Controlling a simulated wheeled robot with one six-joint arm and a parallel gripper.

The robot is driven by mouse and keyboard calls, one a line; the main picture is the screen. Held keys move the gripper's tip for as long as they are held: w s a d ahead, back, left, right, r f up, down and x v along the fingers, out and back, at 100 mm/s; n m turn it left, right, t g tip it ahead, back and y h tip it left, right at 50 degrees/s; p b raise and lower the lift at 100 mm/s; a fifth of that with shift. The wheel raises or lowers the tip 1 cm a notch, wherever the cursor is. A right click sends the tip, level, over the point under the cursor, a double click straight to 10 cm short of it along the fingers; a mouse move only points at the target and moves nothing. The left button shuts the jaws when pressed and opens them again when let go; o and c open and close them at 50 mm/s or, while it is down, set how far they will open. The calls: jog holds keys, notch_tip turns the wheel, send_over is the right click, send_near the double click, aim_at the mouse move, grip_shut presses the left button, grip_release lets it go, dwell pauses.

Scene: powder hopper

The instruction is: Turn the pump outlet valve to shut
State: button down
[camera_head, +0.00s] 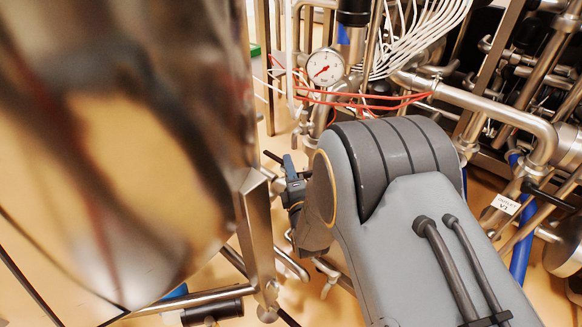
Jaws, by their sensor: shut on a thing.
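My gripper (291,188) shows as a small dark shape left of my large grey arm, which hides part of it. It is shut on what looks like a black valve handle (272,157), whose end sticks out to the upper left. The grip itself is small and partly hidden, and I cannot read how far the handle is turned. A white label (506,204) that seems to read "OUTLET V1" hangs on the pipework at the right. A black lever (550,195) shows just right of this label, away from my gripper.
A shiny steel vessel (120,150) fills the left side, close to my gripper. A round pressure gauge (323,67) stands above my arm, with red and white lines beside it. Dense steel pipes (490,105) crowd the right. Yellowish floor shows below.

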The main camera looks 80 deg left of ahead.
jog(key=shift+s+d+f, duration=0.1)
jog(key=shift+d+f, duration=0.1)
jog(key=shift+f, duration=0.35)
jog(key=shift+s+d+f, duration=0.1)
jog(key=shift+d+f, duration=0.05)
jog(key=shift+f, duration=0.35)
jog(key=c, duration=1.7)
grip_release()
jog(key=shift+f, duration=0.2)
jog(key=shift+o, duration=0.3)
jog(key=shift+w+r, duration=0.1)
jog(key=shift+r, duration=0.1)
jog(key=d+p, duration=0.1)
jog(key=d, duration=0.6)
jog(key=shift+d, duration=0.35)
jog(key=d+p, duration=0.4)
jog(key=d, duration=0.4)
jog(key=shift+s+d+r, duration=0.2)
jog(key=shift+d+r, duration=0.05)
jog(key=shift+d, duration=0.1)
